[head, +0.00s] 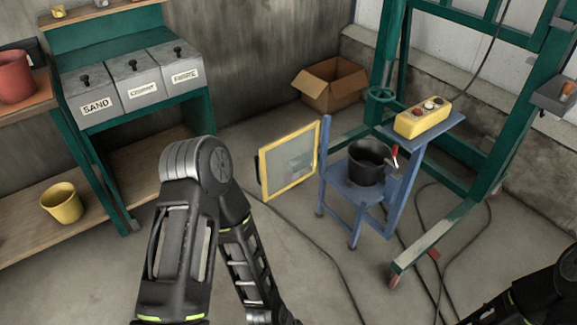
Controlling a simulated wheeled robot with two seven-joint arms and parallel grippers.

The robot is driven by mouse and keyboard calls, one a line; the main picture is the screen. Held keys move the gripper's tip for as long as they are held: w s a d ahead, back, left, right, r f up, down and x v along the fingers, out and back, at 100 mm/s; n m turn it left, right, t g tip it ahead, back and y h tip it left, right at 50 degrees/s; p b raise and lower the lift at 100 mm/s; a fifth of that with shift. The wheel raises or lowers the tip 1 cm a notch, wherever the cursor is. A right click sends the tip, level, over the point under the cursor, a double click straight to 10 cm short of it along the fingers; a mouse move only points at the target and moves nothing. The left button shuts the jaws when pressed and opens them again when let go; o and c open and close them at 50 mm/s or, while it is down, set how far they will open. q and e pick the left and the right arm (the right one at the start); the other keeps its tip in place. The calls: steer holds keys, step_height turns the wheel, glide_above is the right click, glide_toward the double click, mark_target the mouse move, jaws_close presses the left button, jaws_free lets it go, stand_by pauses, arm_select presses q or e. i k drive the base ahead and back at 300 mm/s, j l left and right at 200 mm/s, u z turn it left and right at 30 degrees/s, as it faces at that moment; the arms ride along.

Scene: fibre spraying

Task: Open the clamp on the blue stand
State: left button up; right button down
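The blue stand (356,192) is on the floor right of the middle, with a black bucket (369,160) on its seat. A small lever with a red tip (395,160) sticks up at the bucket's right side; it may be the clamp's handle. The clamp's jaws are too small or hidden to make out, so I cannot tell if it is open or shut. My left arm rises in the lower left middle and bends down out of the picture. Part of my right arm shows at the lower right corner. Neither gripper is in view.
A yellow control box (423,117) sits on a blue shelf beside the green frame (376,75). A yellow-framed panel (290,160) stands left of the stand. Cables (335,264) cross the floor.

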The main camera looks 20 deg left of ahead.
mark_target(395, 147)
steer(key=z, duration=1.4)
steer(key=j+z, duration=0.2)
steer(key=k+j, duration=0.1)
steer(key=j, duration=1.85)
steer(key=k+j, duration=0.15)
steer(key=j, duration=1.8)
steer(key=k+j, duration=0.15)
steer(key=j, duration=0.8)
